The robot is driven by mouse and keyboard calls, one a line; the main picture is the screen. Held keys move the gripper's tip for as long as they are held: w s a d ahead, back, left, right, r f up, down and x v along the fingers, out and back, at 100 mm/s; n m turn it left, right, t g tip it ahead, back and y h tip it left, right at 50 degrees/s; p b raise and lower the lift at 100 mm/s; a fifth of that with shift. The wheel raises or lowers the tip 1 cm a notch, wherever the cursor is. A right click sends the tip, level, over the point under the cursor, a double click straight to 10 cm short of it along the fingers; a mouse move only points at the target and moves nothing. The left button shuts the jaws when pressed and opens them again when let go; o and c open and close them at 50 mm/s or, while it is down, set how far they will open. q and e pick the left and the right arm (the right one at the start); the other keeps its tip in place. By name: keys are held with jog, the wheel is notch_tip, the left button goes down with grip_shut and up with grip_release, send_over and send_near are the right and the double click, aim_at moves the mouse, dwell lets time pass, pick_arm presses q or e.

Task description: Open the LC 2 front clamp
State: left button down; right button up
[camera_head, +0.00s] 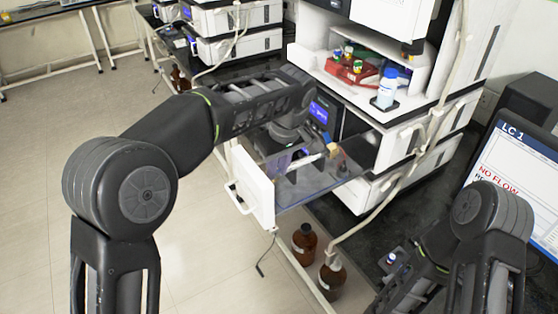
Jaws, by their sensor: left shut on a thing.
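My left gripper (303,148) reaches over the pulled-out clear tray (325,192) with a white front (252,186) in the instrument stack. It is shut on a small part there, mostly hidden by my own wrist. I cannot make out the LC 2 front clamp for certain. A small pale yellowish piece (332,149) shows just right of the fingers. My right arm is folded at the lower right, and its fingers do not show.
A white and blue bottle (387,88) and a red tray (352,72) stand on the shelf above. Brown bottles (304,243) stand below the tray. A monitor (515,175) reading "LC 1" is at the right. Tubing hangs by the stack. The floor at left is clear.

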pick_arm(q)
jog(key=shift+w+a+r+g+h+p, duration=0.2)
jog(key=shift+r+g+h+p, duration=0.1)
jog(key=shift+r+g+p, duration=0.3)
jog(key=shift+w+a+f+p, duration=0.1)
jog(key=shift+w+f+p, duration=0.1)
jog(key=shift+p, duration=0.25)
jog(key=shift+g+h, duration=0.3)
jog(key=shift+h, duration=0.1)
jog(key=shift+f, duration=0.15)
pick_arm(e)
jog(key=v, duration=0.3)
jog(key=shift+a+r, duration=0.25)
jog(key=shift+a, duration=0.05)
pick_arm(q)
jog(key=c, duration=1.3)
grip_release()
